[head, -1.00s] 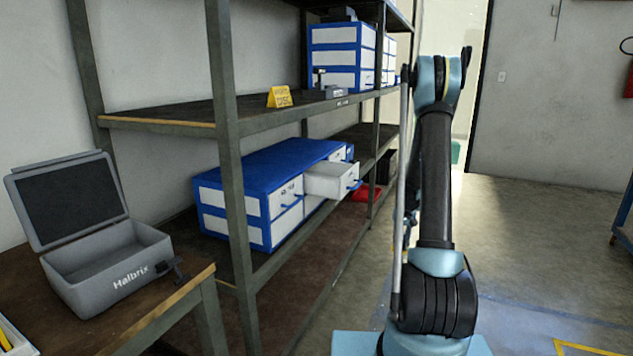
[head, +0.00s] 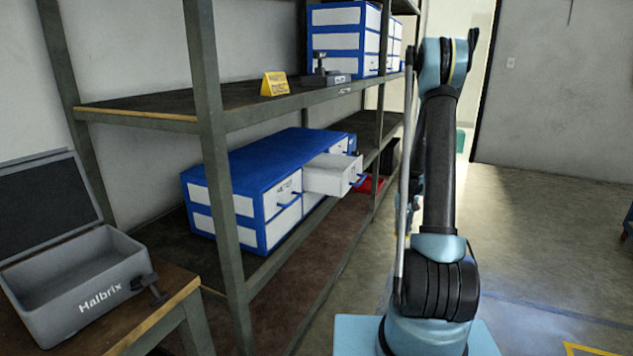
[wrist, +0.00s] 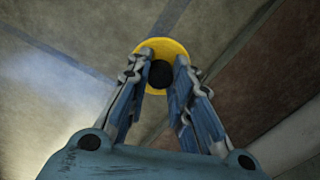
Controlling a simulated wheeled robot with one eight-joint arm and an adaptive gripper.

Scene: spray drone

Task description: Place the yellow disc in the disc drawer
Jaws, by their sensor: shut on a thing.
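My gripper (wrist: 161,78) is shut on the yellow disc (wrist: 163,46) in the wrist view. The disc is round with a dark centre and sits between the fingertips, with bare floor behind it. A blue and white drawer cabinet (head: 262,160) stands on the lower shelf of the rack. One white drawer (head: 335,174) with a blue handle is pulled out at its upper right. I cannot read the drawer labels. The inside of the open drawer is barely visible.
A metal rack (head: 215,150) has an upright post in front of the cabinet. An upper shelf holds a yellow sign (head: 274,84) and another blue and white cabinet (head: 342,40). A grey open case (head: 85,285) sits on a bench at left.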

